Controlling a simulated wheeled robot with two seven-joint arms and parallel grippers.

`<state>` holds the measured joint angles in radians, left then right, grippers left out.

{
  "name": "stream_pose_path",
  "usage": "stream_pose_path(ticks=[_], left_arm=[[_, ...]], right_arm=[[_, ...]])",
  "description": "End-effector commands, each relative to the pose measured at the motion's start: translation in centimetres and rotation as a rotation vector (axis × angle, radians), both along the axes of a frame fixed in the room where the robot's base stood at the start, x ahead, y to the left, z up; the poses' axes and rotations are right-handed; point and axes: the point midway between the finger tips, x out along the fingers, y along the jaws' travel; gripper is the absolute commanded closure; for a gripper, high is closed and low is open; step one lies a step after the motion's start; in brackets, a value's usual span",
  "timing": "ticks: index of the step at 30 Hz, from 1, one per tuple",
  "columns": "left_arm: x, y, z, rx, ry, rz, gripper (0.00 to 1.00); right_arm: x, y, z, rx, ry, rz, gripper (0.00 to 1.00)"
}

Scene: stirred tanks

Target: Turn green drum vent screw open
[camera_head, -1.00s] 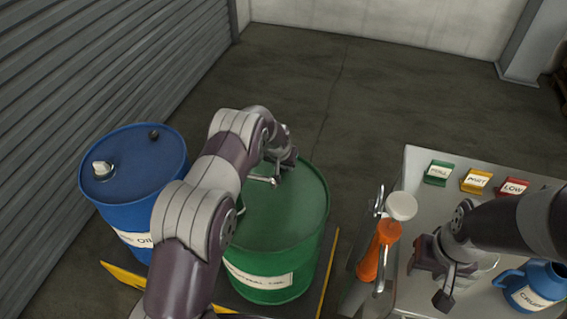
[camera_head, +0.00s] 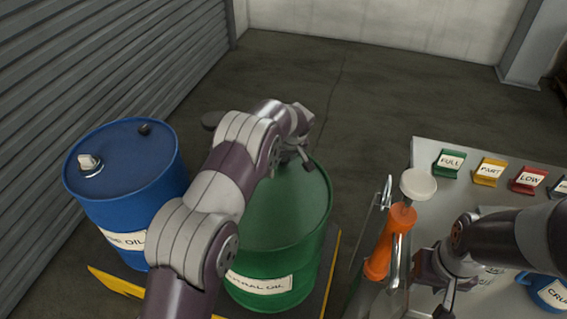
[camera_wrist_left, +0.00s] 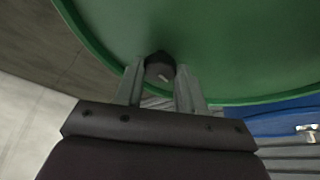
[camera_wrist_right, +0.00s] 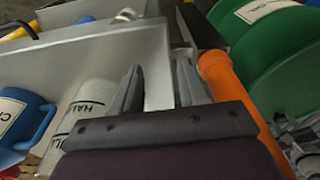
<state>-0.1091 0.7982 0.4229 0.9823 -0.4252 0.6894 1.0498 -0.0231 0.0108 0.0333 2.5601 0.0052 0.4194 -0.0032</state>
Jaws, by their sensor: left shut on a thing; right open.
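The green drum (camera_head: 290,215) stands upright, partly hidden behind my left arm. My left gripper (camera_head: 306,160) is over the far part of its lid. In the left wrist view, its two fingers (camera_wrist_left: 158,80) close on the small dark round vent screw (camera_wrist_left: 160,66) near the lid's rim. The screw has a pale mark on top and appears still seated in the lid. In the head view the screw is hidden by my gripper. My right gripper (camera_head: 447,292) is open and empty above the table; its spread fingers show in the right wrist view (camera_wrist_right: 160,85).
A blue drum (camera_head: 125,165) with a light-coloured cap stands left of the green one. Right, a grey table (camera_head: 425,155) holds green, yellow and red tags (camera_head: 490,172) and a blue jug (camera_head: 545,290). An orange-handled tool (camera_head: 388,245) is at its left edge. Floor behind is clear.

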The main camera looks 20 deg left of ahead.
Motion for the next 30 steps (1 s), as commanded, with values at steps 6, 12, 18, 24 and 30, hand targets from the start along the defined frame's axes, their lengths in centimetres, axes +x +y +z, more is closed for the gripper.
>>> stream_pose_path(ticks=[6,12,18,24,30], left_arm=[[0.11,-0.07,-0.09,-0.001,-0.002,0.083,0.91],[0.12,-0.1,0.05,0.0,-0.001,0.117,0.91],[0.11,-0.1,0.11,-0.001,-0.001,0.124,0.91],[0.12,-0.1,0.1,-0.001,-0.001,0.124,0.91],[0.1,-0.1,0.07,-0.001,-0.001,0.123,0.36]], right_arm=[[0.01,0.0,-1.19,0.0,0.0,0.0,0.57],[0.01,0.0,-1.43,0.0,0.0,0.0,0.57],[0.01,0.0,-1.43,0.0,0.0,0.0,0.57],[0.01,0.0,-1.43,0.0,0.0,0.0,0.57],[0.0,0.0,-1.43,0.0,0.0,0.0,0.57]])
